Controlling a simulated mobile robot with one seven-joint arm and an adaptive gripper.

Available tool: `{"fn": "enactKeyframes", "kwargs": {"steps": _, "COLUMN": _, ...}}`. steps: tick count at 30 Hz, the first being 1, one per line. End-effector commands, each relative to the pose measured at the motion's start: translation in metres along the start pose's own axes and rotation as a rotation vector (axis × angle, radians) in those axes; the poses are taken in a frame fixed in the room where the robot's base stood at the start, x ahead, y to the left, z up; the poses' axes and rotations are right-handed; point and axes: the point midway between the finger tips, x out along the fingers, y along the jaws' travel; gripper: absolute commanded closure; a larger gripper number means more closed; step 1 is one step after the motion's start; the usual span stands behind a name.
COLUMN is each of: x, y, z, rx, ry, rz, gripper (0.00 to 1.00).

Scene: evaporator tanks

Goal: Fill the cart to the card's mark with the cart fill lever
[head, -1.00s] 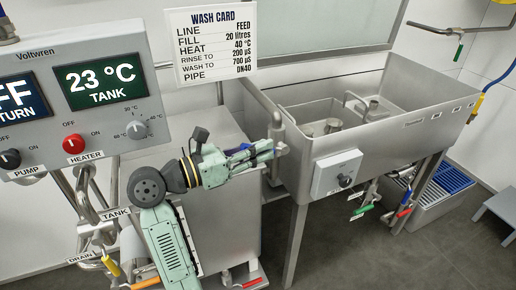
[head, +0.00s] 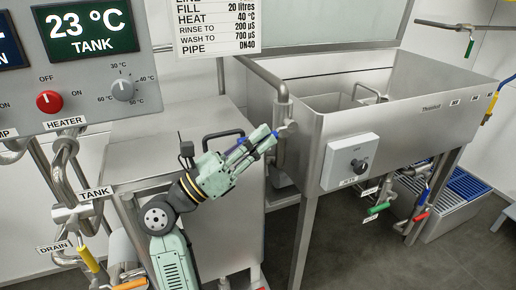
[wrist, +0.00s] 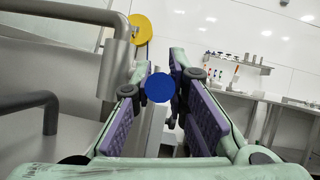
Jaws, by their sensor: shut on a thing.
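My gripper (head: 262,140) is shut on a blue lever (wrist: 160,86), whose round blue end faces me between the purple finger pads in the wrist view. In the head view the lever is mostly hidden by the fingers, which point up and right toward the steel pipe (head: 281,100) at the sink's left end. The wash card (head: 218,28) reads fill 20 litres, heat 40 °C; its top is cut off. A steel box with a bar handle, perhaps the cart (head: 150,135), stands behind and below my arm. No fill level shows on it.
The steel sink (head: 400,110) with a knob box (head: 350,162) stands at right, valves below it. The control panel (head: 95,75) shows 23 °C, with a red heater knob. Tank and drain valves (head: 75,225) are at lower left.

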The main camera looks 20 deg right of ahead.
Motion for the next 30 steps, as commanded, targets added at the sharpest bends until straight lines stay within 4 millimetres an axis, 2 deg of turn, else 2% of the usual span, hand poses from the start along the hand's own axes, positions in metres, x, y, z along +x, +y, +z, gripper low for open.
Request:
{"fn": "enactKeyframes", "kwargs": {"steps": 10, "x": -0.0004, "y": 0.0008, "z": -0.0006, "rx": -0.003, "ry": -0.009, "rz": 0.0, "gripper": 1.0}}
{"fn": "enactKeyframes", "kwargs": {"steps": 11, "x": -0.0005, "y": 0.0008, "z": -0.0006, "rx": -0.003, "ry": -0.008, "rz": 0.0, "gripper": 0.85}}
{"fn": "enactKeyframes", "kwargs": {"steps": 20, "x": -0.0004, "y": 0.0005, "z": -0.0006, "rx": -0.003, "ry": -0.008, "rz": -0.001, "gripper": 0.65}}
{"fn": "enactKeyframes", "kwargs": {"steps": 30, "x": -0.0049, "y": 0.0008, "z": -0.0005, "rx": -0.003, "ry": -0.008, "rz": 0.001, "gripper": 0.65}}
